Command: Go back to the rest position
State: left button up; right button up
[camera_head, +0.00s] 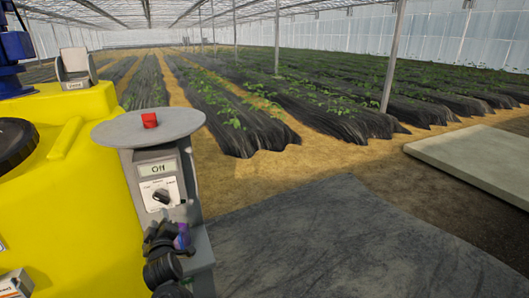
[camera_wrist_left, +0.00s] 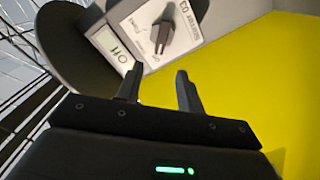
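My left gripper (camera_head: 165,232) is low in front of the grey control box (camera_head: 196,218), below its dial. In the left wrist view, the two dark fingers of the left gripper (camera_wrist_left: 160,69) stand apart with nothing between them. The black rotary knob (camera_head: 161,196) is just beyond the fingertips, and a gap shows between them. The knob (camera_wrist_left: 163,33) sits on a pale panel beside a display (camera_wrist_left: 112,47) that reads "Off". My right gripper is in neither view.
A round grey plate (camera_head: 110,134) tops the box and carries a red button (camera_head: 149,120). A big yellow tank (camera_head: 70,215) fills the left side. A pale slab (camera_head: 480,160) lies at the right. Dark floor (camera_head: 350,240) in front is clear. Plant rows stretch behind.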

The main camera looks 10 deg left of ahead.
pick_arm(q)
jog(key=w+d+f+m+h, duration=0.25)
jog(key=d+f+m, duration=0.25)
jog(key=f, duration=0.5)
jog(key=w+d+f+m+h, duration=0.1)
jog(key=d+f+m+h, duration=0.25)
jog(key=f, duration=0.65)
jog(key=s+d+f+m+g+h, duration=0.1)
jog(key=s+d+f+m+g, duration=0.2)
jog(key=f, duration=0.6)
jog(key=s+d+f+m+g+h, duration=0.1)
jog(key=s+d+f+m+h, duration=0.15)
jog(key=s+f, duration=0.45)
jog(key=s+d+f+m+g+h, duration=0.1)
jog(key=s+d+f+m+g, duration=0.1)
jog(key=s+f, duration=0.75)
jog(key=s+d+f+m+g, duration=0.2)
jog(key=s+d+f+g, duration=0.1)
jog(key=s+f, duration=0.65)
jog(key=s+f+g, duration=0.2)
jog(key=s, duration=1.1)
jog(key=s+a+f+m+g, duration=0.1)
jog(key=s+f+g, duration=0.1)
jog(key=s, duration=1.1)
jog(key=shift+f, duration=0.85)
